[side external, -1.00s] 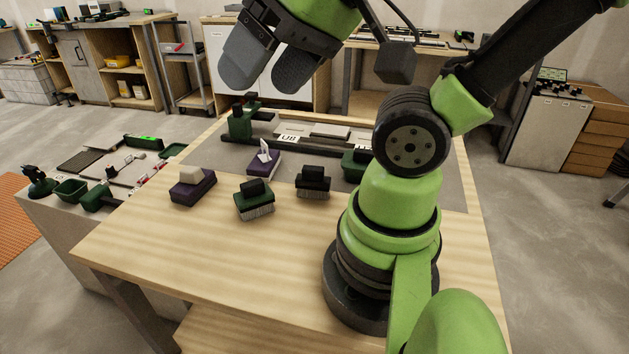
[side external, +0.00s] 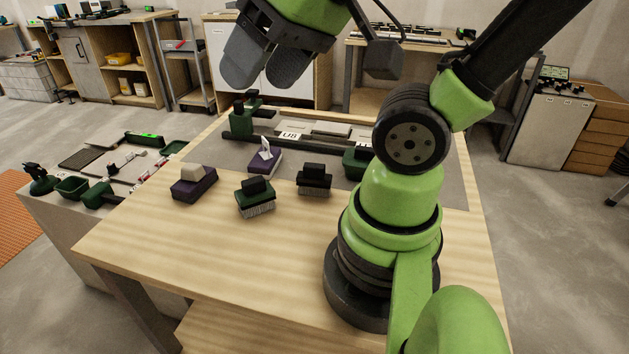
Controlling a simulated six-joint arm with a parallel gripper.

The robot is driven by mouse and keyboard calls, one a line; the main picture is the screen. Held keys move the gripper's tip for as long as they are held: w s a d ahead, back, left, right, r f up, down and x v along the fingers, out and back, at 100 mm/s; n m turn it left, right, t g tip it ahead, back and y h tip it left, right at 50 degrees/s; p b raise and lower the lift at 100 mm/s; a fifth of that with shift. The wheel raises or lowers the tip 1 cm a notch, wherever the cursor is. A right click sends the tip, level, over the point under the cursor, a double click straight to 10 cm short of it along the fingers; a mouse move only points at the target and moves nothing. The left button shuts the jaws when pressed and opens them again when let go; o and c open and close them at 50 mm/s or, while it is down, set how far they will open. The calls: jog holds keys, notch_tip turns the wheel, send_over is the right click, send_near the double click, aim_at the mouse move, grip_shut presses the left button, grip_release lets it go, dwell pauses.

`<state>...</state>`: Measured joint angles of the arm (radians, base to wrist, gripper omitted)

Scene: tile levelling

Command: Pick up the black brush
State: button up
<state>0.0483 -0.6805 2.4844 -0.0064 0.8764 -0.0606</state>
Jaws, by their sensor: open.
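The black brush (side external: 314,181) stands bristles down on the wooden table, with a black block-shaped grip on top. It is right of a dark green brush (side external: 255,197) with a black grip and pale bristles. My gripper (side external: 262,80) is high at the top of the side view, open and empty. Its two grey fingers point down, well above the tabletop and apart from the brushes. Nothing hides the black brush.
A purple block with a pale top (side external: 194,183) and a purple-based tool with a white upright piece (side external: 264,158) sit to the left. Behind is a grey mat (side external: 215,150) with a dark rail and green clamp-like parts. The front tabletop is clear.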

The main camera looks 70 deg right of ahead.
jog(key=w+d+f+n+g+h, duration=0.1)
jog(key=w+d+f+g+h, duration=0.15)
jog(key=w+d+f, duration=0.4)
jog(key=n+g+y, duration=0.1)
jog(key=n+g, duration=0.3)
send_over(314, 165)
notch_tip(314, 165, down, 12)
jog(key=shift+r, duration=0.1)
notch_tip(314, 165, down, 4)
jog(key=shift+f, duration=3.05)
grip_shut()
jog(key=shift+r, duration=0.1)
